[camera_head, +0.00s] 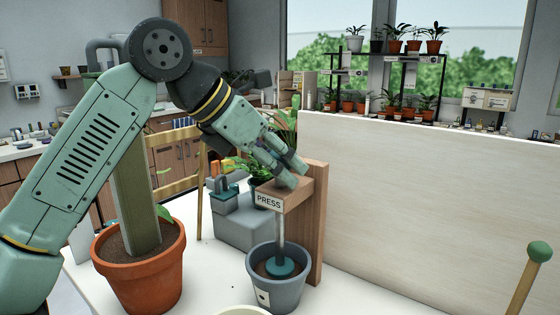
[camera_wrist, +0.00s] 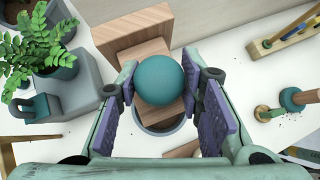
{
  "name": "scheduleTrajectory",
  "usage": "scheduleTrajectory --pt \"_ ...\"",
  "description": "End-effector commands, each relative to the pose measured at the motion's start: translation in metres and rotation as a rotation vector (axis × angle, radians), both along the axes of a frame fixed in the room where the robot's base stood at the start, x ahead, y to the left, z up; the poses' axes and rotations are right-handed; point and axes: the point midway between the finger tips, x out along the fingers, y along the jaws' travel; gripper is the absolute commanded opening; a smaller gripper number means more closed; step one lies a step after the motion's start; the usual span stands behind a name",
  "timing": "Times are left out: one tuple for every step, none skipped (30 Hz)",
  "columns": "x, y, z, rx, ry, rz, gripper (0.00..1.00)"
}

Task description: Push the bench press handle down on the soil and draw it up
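The bench press has a wooden arm labelled PRESS (camera_head: 269,201) on an upright board (camera_head: 316,225). A metal rod runs down from it to a teal disc (camera_head: 281,267), which sits low in a grey-blue pot (camera_head: 262,294) and appears to rest on the dark soil. My gripper (camera_head: 291,179) is at the top of the press, pointing down. In the wrist view the round teal handle knob (camera_wrist: 160,75) lies between my finger pads (camera_wrist: 160,80), which appear to touch it on both sides. In the head view my fingers hide the knob.
Behind the press are a grey block (camera_head: 242,232) and a leafy plant (camera_wrist: 40,50). A pale panel (camera_head: 430,190) fills the right side. A green-knobbed stick (camera_head: 539,252) rises at lower right.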

Motion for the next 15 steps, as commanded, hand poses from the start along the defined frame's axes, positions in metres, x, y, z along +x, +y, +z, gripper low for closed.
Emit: scheduleTrajectory --pt "0.0002 -0.0001 -0.0004 0.000 0.000 0.000 0.38" --pt "0.0002 -0.0001 -0.0004 0.000 0.000 0.000 0.40" --pt "0.0002 -0.0001 -0.0003 0.000 0.000 0.000 0.43" --pt "0.0002 0.0000 -0.0001 0.000 0.001 0.001 0.45" --pt "0.0002 0.0000 -0.0001 0.000 0.001 0.001 0.47" --pt "0.0003 0.0000 -0.0001 -0.001 -0.001 0.001 0.49" --pt "0.0003 0.0000 0.0000 -0.001 -0.001 0.001 0.50" --pt "0.0003 0.0000 0.0000 -0.001 -0.001 0.001 0.50" --pt "0.0004 0.0001 0.0001 -0.001 -0.001 0.001 0.50" --pt "0.0004 0.0001 0.0001 -0.001 -0.001 0.001 0.50" --pt "0.0004 0.0001 0.0001 -0.001 -0.001 0.001 0.50" --pt "0.0004 0.0001 0.0001 -0.001 -0.001 0.001 0.50" --pt "0.0004 0.0001 0.0002 -0.001 -0.001 0.001 0.50" --pt "0.0004 0.0003 0.0003 -0.001 -0.001 0.001 0.50" --pt "0.0002 0.0006 0.0008 -0.001 -0.001 0.001 0.50"
